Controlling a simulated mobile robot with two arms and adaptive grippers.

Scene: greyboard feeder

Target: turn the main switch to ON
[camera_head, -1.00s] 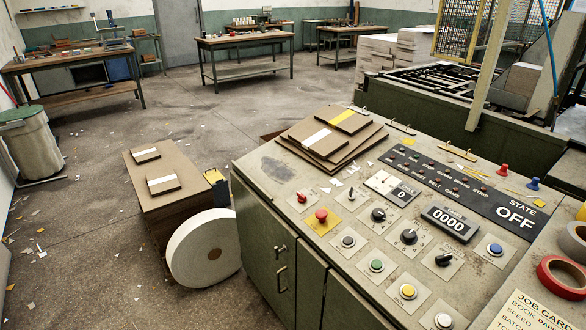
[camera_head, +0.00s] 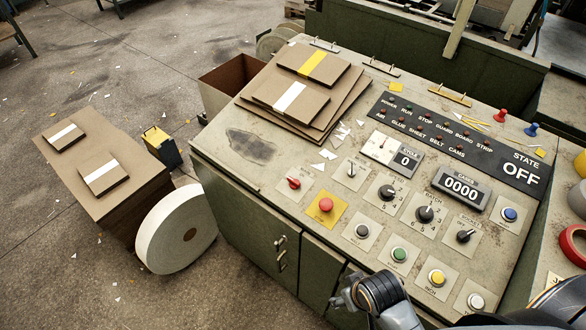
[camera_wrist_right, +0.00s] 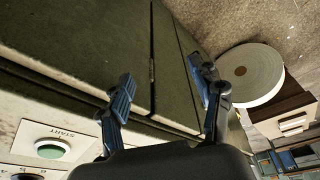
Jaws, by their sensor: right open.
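A red rotary switch (camera_head: 293,183), probably the main switch, sits at the left of the control panel (camera_head: 255,205); its label is too small to read. The state display (camera_head: 521,172) reads OFF. My right gripper (camera_head: 350,299) is at the panel's front edge, low in the head view, apart from the red switch. In the right wrist view its two blue fingers (camera_wrist_right: 163,95) are spread and empty, in front of the green cabinet (camera_wrist_right: 90,60). The red switch is not seen in the wrist view. My left gripper is not in view.
A red mushroom button (camera_head: 326,205) on a yellow plate is close to the red switch. Other knobs and buttons, including a green button (camera_head: 399,255), lie rightward. Brown boards (camera_head: 300,95) are stacked behind. A white roll (camera_head: 176,230) stands left of the cabinet.

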